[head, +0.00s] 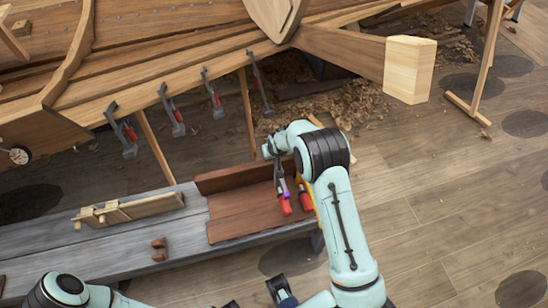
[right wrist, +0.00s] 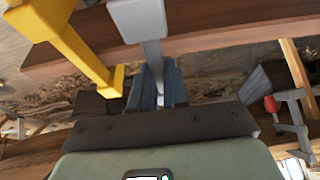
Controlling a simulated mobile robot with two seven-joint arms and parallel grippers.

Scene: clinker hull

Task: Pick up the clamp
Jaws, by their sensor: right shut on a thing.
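My right gripper (head: 279,160) is over the right end of the bench, its fingers largely hidden by my own arm in the head view. It is shut on a grey clamp with a red handle (head: 284,204). In the right wrist view the grey bar of this clamp (right wrist: 148,25) runs down between the blue-grey fingers (right wrist: 158,88). A yellow clamp (right wrist: 75,45) is close beside it on the left. A dark, blue-grey part of what seems to be my left gripper (head: 280,289) shows at the bottom edge; its opening is unclear.
The grey bench (head: 185,250) carries reddish-brown boards (head: 235,215), a wooden vise-like tool (head: 130,210) and small brown blocks (head: 159,248). Several clamps (head: 172,112) hang on the hull planking (head: 150,75) above. A wooden trestle (head: 485,70) stands at right; the floor there is mostly clear.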

